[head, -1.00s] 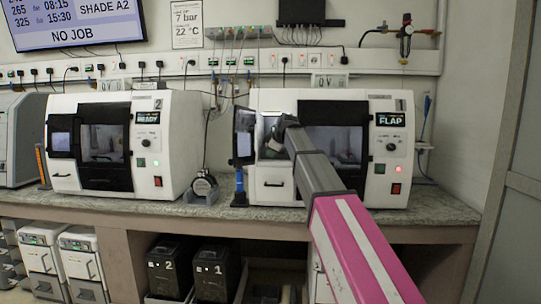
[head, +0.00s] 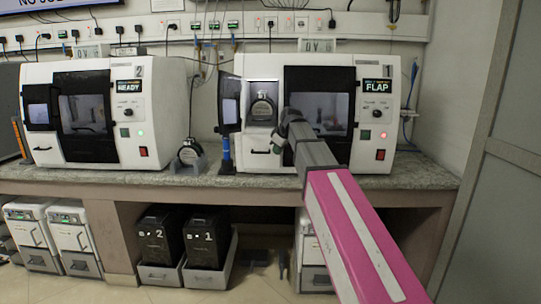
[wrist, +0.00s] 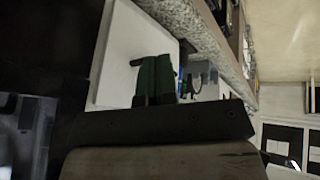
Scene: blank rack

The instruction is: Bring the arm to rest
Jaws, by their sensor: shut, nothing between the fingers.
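My arm reaches up from the lower right in the head view. My gripper (head: 279,139) is at its far end, in front of machine 1 (head: 345,160), just right of its open side compartment. Seen from here it overlaps the machine front; I cannot tell the exact gap. In the wrist view the gripper's fingers (wrist: 155,78) are together, with nothing visible between them. The small door (head: 229,101) of machine 1 stands open to the left. A dark rounded holder (head: 263,109) sits inside the lit compartment. The machine's display reads FLAP and a red light shows.
Machine 2 (head: 45,148) stands to the left, showing READY and a green light. On the counter (head: 215,181) between them are a dark round device (head: 190,153) and a blue upright tool (head: 226,156). Black bins 2 (head: 158,240) and 1 (head: 206,242) stand below.

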